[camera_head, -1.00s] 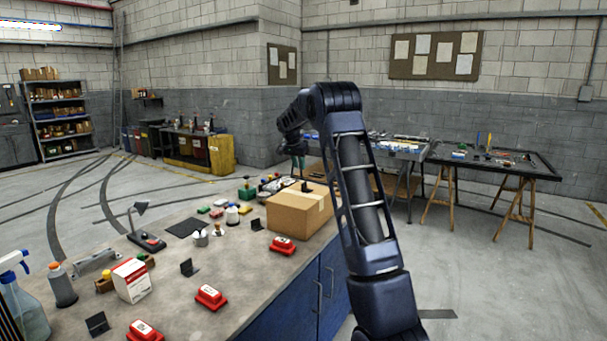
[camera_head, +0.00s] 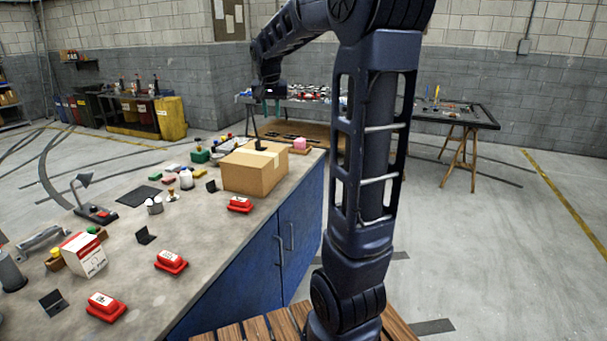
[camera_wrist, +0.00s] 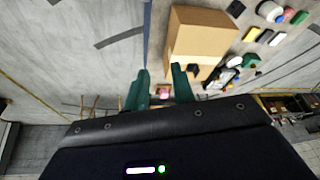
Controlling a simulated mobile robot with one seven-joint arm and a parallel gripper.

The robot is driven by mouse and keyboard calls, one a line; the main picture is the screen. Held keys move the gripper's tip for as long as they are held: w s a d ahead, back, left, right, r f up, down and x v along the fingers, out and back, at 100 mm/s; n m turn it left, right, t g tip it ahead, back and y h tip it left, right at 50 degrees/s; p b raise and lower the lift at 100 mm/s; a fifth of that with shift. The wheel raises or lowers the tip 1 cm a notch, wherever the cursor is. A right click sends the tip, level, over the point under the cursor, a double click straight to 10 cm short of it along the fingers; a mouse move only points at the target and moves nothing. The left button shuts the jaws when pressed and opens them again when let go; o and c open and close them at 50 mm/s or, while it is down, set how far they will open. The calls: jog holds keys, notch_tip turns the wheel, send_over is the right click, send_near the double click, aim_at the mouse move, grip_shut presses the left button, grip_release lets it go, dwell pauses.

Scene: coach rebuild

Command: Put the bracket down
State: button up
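My gripper (camera_head: 266,96) hangs beyond and above the cardboard box, at the far end of the workbench. In the wrist view its two green fingers (camera_wrist: 161,72) stand apart, and I see nothing held between them. A grey metal angled piece (camera_head: 42,239), perhaps the bracket, lies at the bench's left edge. I cannot tell for certain which thing is the bracket.
The cardboard box (camera_head: 255,171) stands on the workbench (camera_head: 150,289), a small dark thing on its top. Red units (camera_head: 172,262), small black stands (camera_head: 145,235), a lamp (camera_head: 92,208) and a white-red carton (camera_head: 84,254) stand nearer. A black-topped table (camera_head: 455,115) is behind.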

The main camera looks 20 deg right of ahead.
jog(key=s+f+n, duration=0.2)
jog(key=s+f, duration=0.2)
jog(key=s, duration=1.1)
jog(key=s+a+f+n+y, duration=0.1)
jog(key=s+f, duration=0.4)
jog(key=s, duration=1.1)
jog(key=shift+s+a+n+t, duration=0.3)
jog(key=shift+n+t, duration=0.1)
jog(key=shift+n, duration=0.5)
jog(key=shift+o, duration=0.4)
